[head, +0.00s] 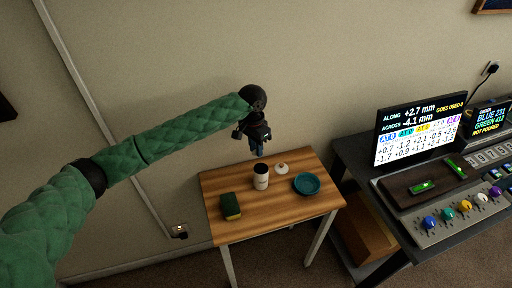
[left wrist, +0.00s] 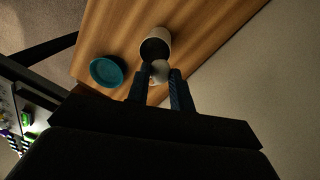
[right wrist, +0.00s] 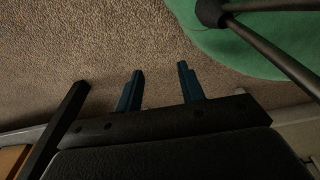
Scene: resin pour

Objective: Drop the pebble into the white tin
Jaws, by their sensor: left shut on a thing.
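The white tin (head: 261,182) stands upright on the wooden table, with a dark open mouth. It also shows in the left wrist view (left wrist: 164,36). My left gripper (head: 257,151) is above the tin, fingers pointing down. In the left wrist view it is shut on a small pale rounded thing, the pebble (left wrist: 158,70), which overlaps the tin's near rim in the picture. The pebble cannot be made out in the head view. My right gripper (right wrist: 159,80) is open and empty over the carpet.
On the table (head: 285,215) are a teal dish (head: 307,184), a small white lid-like thing (head: 281,168) beside the tin, and a green and yellow sponge (head: 231,206). A dark desk with a screen (head: 405,133) and knobbed panel stands to the right. The table's front is clear.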

